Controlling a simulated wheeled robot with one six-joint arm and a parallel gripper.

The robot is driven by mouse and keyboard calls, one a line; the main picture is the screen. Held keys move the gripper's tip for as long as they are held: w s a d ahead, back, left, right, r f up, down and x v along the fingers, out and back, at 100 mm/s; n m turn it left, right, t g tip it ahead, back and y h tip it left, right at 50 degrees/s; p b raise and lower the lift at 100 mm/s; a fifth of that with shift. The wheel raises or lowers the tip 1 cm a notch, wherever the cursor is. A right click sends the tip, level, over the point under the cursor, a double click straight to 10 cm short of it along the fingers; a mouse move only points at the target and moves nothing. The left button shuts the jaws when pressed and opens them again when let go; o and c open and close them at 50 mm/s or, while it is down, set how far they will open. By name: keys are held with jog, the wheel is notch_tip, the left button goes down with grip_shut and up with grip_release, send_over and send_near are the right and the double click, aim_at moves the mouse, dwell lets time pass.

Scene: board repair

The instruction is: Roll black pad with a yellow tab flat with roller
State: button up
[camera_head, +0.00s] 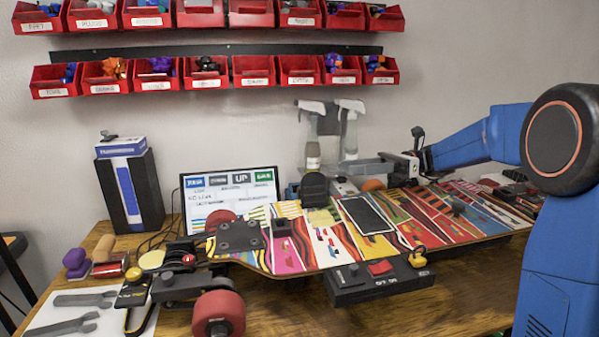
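A dark flat rectangle with a pale border (366,215) lies on the colourful skateboard deck (300,250). It may be the black pad, but I cannot make out a yellow tab on it. A small tool with a wooden handle and a red lower part (108,257), possibly the roller, stands at the left of the bench. My gripper (396,166) is above the back of the deck, right of centre, well apart from the tool and a little behind the dark rectangle.
The deck has red wheels (218,314). A black box with a red switch (378,278) is at its front edge. A screen (230,195), spray bottles (312,140) and a black-and-blue box (130,188) stand behind. Wrenches (85,299) lie front left. Red bins (205,76) hang above.

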aim_at(313, 188)
jog(key=x, duration=1.5)
jog(key=shift+s+a+f, duration=0.1)
jog(key=shift+c, duration=0.7)
grip_shut()
